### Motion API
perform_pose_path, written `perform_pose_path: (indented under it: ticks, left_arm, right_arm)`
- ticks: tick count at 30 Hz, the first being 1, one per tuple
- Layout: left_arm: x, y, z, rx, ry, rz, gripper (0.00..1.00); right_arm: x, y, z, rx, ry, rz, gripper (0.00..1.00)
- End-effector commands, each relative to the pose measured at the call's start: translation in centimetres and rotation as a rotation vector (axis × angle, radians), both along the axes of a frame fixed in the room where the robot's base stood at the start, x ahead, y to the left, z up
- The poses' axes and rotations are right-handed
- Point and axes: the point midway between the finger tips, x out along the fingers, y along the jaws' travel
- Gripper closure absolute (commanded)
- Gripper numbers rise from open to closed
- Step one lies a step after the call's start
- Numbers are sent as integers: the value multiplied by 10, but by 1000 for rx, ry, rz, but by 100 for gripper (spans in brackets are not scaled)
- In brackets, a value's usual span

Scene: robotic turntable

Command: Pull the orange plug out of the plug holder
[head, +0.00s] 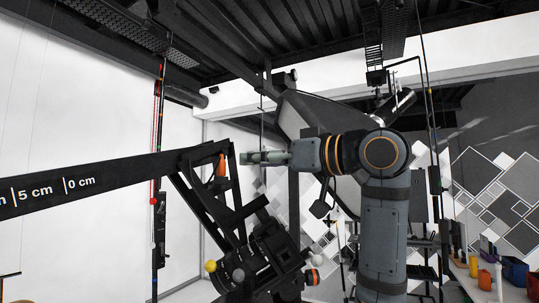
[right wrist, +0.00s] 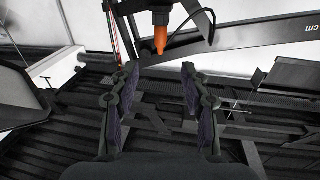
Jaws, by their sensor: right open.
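The orange plug (head: 221,166) hangs in the black plug holder (head: 230,147) at the end of the dark beam marked in cm. My right gripper (head: 247,157) points left, just to the right of the plug and holder. In the right wrist view the plug (right wrist: 160,40) shows at the top centre, below the black holder (right wrist: 160,17). My right gripper (right wrist: 160,72) is open there, its two fingers spread, with nothing between them. The plug lies beyond the fingertips and roughly in line with the gap. My left gripper is not in view.
The dark marked beam (head: 90,184) runs in from the left. Black struts and a mechanism (head: 262,255) stand below the holder. A thin black cable (right wrist: 208,20) curves close to the plug's right in the right wrist view. Colourful containers (head: 514,270) are at the lower right.

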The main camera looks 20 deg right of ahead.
Motion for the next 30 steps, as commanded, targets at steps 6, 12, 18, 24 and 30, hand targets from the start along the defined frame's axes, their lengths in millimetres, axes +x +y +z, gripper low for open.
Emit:
perform_pose_path:
  ticks: [6, 12, 18, 24, 30]
  left_arm:
    - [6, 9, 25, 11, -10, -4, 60]
    - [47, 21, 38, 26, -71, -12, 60]
    - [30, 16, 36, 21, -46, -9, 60]
    - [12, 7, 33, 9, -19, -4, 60]
    - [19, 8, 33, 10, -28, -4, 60]
  right_arm:
    - [39, 22, 4, 2, 7, 4, 54]
    - [59, 32, 2, 1, 4, 1, 54]
    - [63, 34, 0, 0, 2, 0, 54]
    - [62, 34, 0, 0, 2, 0, 65]
    - [62, 34, 0, 0, 2, 0, 92]
